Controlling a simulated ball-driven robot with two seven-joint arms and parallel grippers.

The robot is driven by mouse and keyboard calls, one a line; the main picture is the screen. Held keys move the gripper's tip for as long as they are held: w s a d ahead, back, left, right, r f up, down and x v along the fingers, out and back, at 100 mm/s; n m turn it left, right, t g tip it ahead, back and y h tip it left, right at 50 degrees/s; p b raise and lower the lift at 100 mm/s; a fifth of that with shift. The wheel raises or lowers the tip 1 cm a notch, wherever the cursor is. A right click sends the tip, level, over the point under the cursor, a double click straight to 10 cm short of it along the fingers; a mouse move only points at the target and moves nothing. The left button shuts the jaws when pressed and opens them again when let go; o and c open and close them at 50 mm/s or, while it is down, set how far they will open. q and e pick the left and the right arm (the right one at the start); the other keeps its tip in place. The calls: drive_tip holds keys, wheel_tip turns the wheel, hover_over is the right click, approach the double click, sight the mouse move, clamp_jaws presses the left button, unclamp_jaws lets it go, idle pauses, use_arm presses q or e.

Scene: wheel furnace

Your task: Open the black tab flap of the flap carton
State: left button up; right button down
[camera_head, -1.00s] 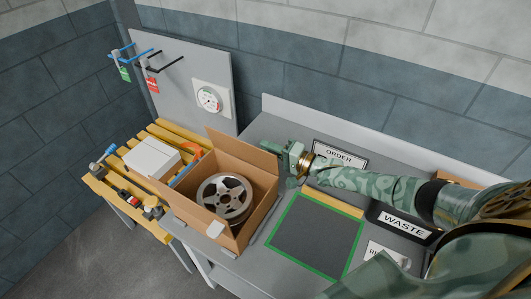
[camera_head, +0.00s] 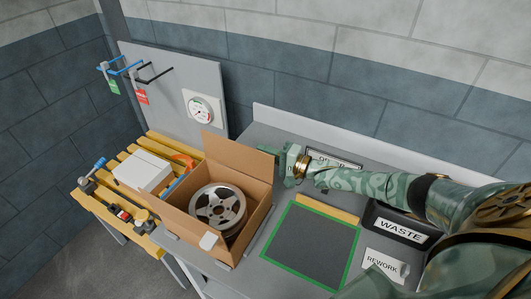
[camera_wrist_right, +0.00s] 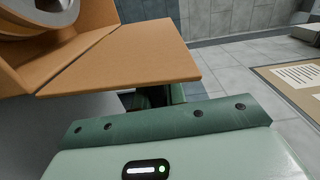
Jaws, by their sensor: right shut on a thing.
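The flap carton (camera_head: 244,235) is a brown cardboard box standing on the grey bench, its top open, with a spoked metal wheel (camera_head: 218,205) inside. A tall back flap (camera_head: 225,152) stands up, and a white tab (camera_head: 208,240) shows on the near side. I cannot see a black tab. My right gripper (camera_head: 279,163) is at the carton's far right corner, shut on a cardboard flap there. In the right wrist view this flap (camera_wrist_right: 130,62) stretches out over the fingers, which it partly hides. My left gripper is not in view.
A green-framed dark mat (camera_head: 312,245) lies right of the carton. A black WASTE bin (camera_head: 397,228) and a REWORK sign (camera_head: 382,263) are further right. A yellow slatted table (camera_head: 150,228) with a white box (camera_head: 142,171) stands left. A gauge board (camera_head: 180,85) rises behind.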

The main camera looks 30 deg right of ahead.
drive_tip(key=shift+d+f, duration=0.1)
drive_tip(key=shift+f, duration=0.1)
drive_tip(key=c, duration=1.5)
unclamp_jaws()
drive_tip(key=shift+o, duration=0.2)
drive_tip(key=shift+s+d, duration=0.1)
drive_tip(key=p+v, duration=0.1)
drive_tip(key=v, duration=1.5)
drive_tip(key=shift+d, duration=0.1)
